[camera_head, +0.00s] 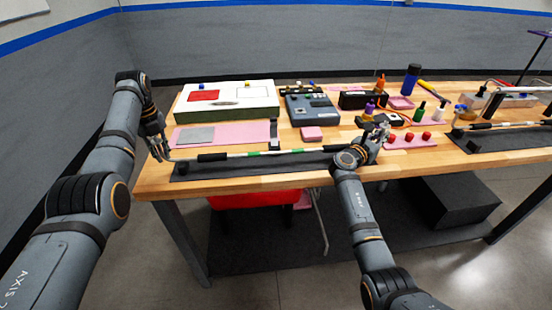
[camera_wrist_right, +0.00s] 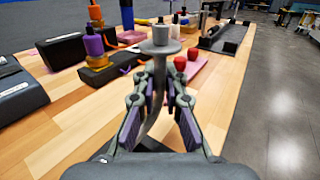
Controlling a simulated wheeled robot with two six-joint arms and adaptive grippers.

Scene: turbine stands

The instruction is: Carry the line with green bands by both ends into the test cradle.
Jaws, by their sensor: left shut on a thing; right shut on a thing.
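The line with green bands (camera_head: 280,153) is a thin white tube with green bands and black sleeves. It runs crosswise over a black tray (camera_head: 250,169) near the table's front edge; I cannot tell how far above it. My left gripper (camera_head: 163,153) is shut on its left end. My right gripper (camera_head: 377,138) is shut on its right end, partly hidden by my wrist. In the right wrist view, my right gripper (camera_wrist_right: 159,84) pinches a curved grey end piece (camera_wrist_right: 160,49) with a round flange. A second black holder (camera_head: 490,142) lies farther right; I cannot tell which is the test cradle.
Pink pads (camera_head: 312,133), a white case (camera_head: 228,101) and a blue-grey instrument (camera_head: 310,108) stand behind the line. Red knobs on a pink strip (camera_head: 410,140) and several bottles stand near my right gripper. Another banded line (camera_head: 500,125) lies at the right holder.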

